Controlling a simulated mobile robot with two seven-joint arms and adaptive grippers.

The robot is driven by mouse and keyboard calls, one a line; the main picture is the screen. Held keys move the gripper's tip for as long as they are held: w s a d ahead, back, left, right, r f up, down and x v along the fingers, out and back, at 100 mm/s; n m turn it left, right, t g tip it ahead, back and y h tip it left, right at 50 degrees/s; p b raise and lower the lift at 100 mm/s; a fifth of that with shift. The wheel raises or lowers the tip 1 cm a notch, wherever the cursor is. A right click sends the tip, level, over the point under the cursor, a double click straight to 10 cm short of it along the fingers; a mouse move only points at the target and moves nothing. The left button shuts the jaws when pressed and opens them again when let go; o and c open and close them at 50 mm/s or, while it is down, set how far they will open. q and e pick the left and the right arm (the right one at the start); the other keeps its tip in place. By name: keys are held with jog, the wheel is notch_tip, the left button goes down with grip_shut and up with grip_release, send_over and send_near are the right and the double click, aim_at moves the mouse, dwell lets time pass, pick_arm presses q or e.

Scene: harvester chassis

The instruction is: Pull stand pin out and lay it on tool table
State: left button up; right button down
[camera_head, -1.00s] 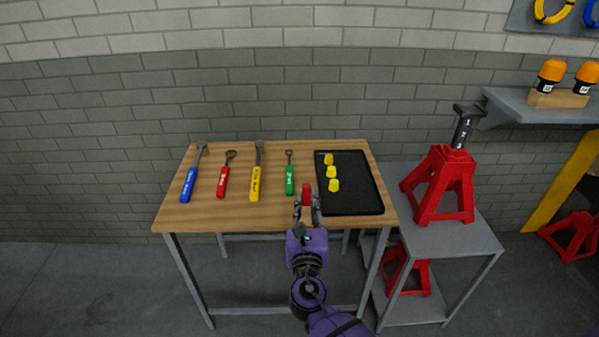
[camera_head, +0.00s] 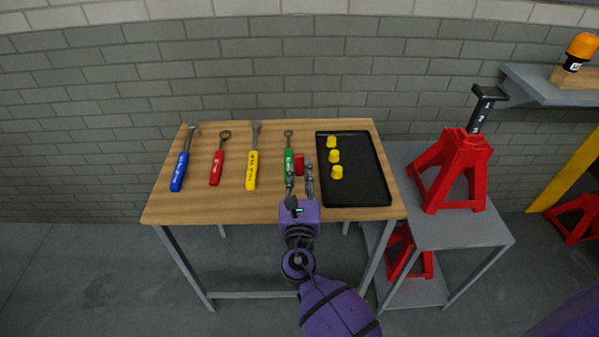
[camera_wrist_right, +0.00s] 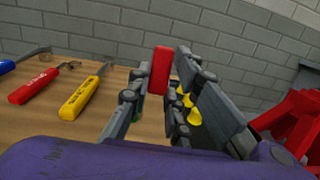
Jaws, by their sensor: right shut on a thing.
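My right gripper (camera_head: 300,172) is over the front part of the wooden tool table (camera_head: 225,208), between the green-handled tool and the black tray. It is shut on a red piece (camera_head: 299,162), which I take to be the stand pin's grip. In the right wrist view the red piece (camera_wrist_right: 160,68) stands upright between the fingers (camera_wrist_right: 158,95). The rest of the pin is hidden, and I cannot tell whether it touches the table. The red jack stand (camera_head: 457,170) with its dark post is on the grey side table. My left gripper is not in view.
Blue (camera_head: 180,168), red (camera_head: 217,165), yellow (camera_head: 252,165) and green (camera_head: 289,160) handled tools lie on the table. The black tray (camera_head: 365,185) holds 3 yellow caps (camera_head: 334,156). Bare wood lies along the front edge and between the tools. A grey side table (camera_head: 415,225) adjoins on the right.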

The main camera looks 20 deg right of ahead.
jog(key=shift+s, duration=0.1)
notch_tip(320, 180, down, 5)
jog(key=b, duration=0.3)
jog(key=shift+r, duration=0.2)
notch_tip(320, 180, down, 3)
jog(key=b, duration=0.3)
jog(key=shift+f, duration=0.1)
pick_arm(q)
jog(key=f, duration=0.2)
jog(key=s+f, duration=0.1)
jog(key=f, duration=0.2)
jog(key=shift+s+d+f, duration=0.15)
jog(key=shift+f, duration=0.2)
pick_arm(e)
jog(key=c, duration=1.6)
grip_release()
jog(key=shift+o, duration=0.3)
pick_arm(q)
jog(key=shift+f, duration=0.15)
pick_arm(e)
jog(key=shift+f, duration=0.15)
